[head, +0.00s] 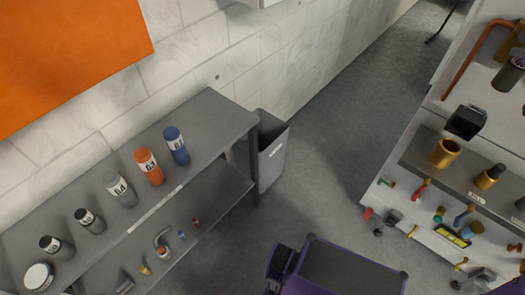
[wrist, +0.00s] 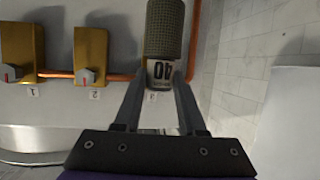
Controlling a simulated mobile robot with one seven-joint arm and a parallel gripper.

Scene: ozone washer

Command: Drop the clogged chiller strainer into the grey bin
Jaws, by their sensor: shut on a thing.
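The strainer (wrist: 165,28) is a dark mesh cylinder with a white numbered label. In the wrist view my gripper (wrist: 161,72) is shut on it near the labelled end, and the mesh part extends beyond the fingertips. The grey bin (head: 272,160) stands on the floor in the head view, beside the right end of the shelf unit. Its inside is mostly hidden. A dark cylinder (head: 508,76) shows at the right edge of the head view; I cannot tell whether it is the held strainer. The bin is not in the wrist view.
A grey shelf unit (head: 218,122) holds several labelled cylinders along the wall. A bench (head: 455,170) with brass fittings and valves stands at right. Brass valve blocks (wrist: 91,55) sit on a copper pipe near my gripper. The floor (head: 345,130) between shelf and bench is clear.

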